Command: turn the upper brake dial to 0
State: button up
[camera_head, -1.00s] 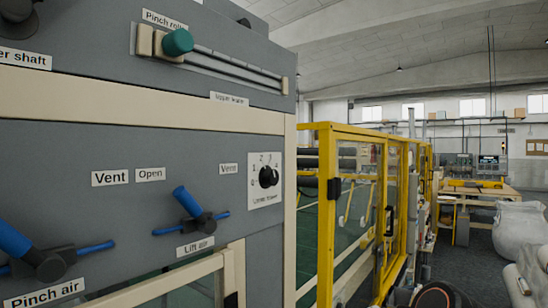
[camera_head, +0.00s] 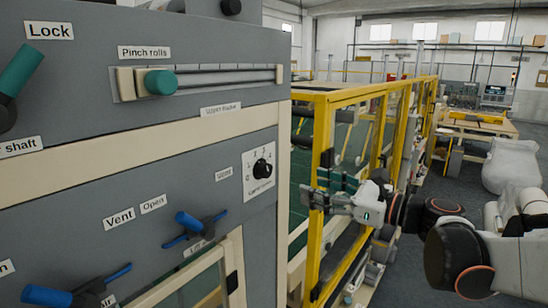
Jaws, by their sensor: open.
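The grey panel fills the left. A black dial (camera_head: 263,168) with a pointer sits on a white numbered plate at the panel's right side; its lower lettering is too small to read surely. An "Upper brake" label (camera_head: 221,109) is above it, under the slider. Another black knob (camera_head: 231,6) is cut by the top edge; its markings are out of view. My gripper (camera_head: 312,188), with teal fingers, is open and empty, right of the panel, in front of the yellow frame in the picture and apart from both dials.
A green-knobbed slider (camera_head: 160,82) is labelled Pinch rolls. Blue-handled valves (camera_head: 189,221) stick out lower on the panel. A yellow guard frame (camera_head: 322,140) stands right of the panel. A white sack (camera_head: 515,165) is at far right; grey floor lies between.

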aim_at(268, 172)
jog(key=p+x, duration=0.1)
jog(key=x, duration=1.2)
jog(key=shift+w+a, duration=0.15)
jog(key=shift+w, duration=0.05)
jog(key=shift+c, duration=0.5)
jog(key=c, duration=1)
